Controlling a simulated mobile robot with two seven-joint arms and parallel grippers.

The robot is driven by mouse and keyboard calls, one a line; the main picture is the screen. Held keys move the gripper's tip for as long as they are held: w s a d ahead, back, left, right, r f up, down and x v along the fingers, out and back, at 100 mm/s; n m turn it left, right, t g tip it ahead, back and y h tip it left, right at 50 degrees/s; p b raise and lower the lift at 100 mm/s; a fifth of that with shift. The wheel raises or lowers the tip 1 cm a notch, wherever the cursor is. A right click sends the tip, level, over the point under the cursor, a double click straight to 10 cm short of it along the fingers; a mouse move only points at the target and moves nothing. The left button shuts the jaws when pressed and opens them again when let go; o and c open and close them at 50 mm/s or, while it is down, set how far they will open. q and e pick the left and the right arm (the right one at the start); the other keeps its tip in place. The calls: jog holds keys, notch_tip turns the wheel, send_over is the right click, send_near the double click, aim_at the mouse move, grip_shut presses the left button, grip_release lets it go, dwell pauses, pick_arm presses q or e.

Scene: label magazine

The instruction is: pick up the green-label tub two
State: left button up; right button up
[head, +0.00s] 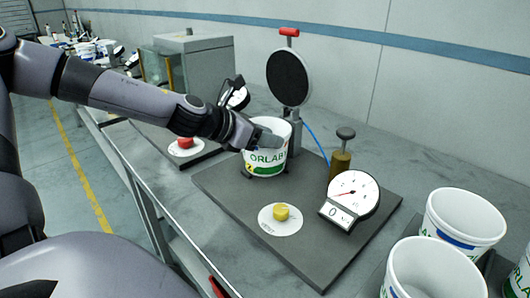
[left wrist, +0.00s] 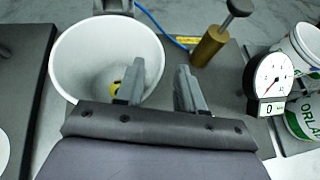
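A white tub with green lettering (head: 265,162) stands upright on the dark plate under the round black disc. In the left wrist view its open top (left wrist: 85,62) shows, with a small yellow mark inside. My left gripper (head: 268,139) is at the tub's rim. In the left wrist view its fingers (left wrist: 160,80) are apart, one over the tub's opening and the other outside its wall; I cannot tell whether either touches. Another green-lettered tub is partly cut off at the right edge (head: 517,280). I cannot tell which is number two. My right gripper is not in view.
A dial gauge (head: 352,197), a yellow knob (head: 281,212) and a brass post (head: 340,160) stand on the dark plate (head: 228,192). White tubs with blue on their labels (head: 462,216) stand at the right. The black disc (head: 288,77) rises behind the tub.

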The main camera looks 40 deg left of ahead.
pick_arm(q)
jog(key=shift+b+x, duration=0.3)
jog(key=shift+x, duration=0.85)
jog(key=shift+c, duration=0.3)
grip_shut()
jog(key=shift+r, duration=0.15)
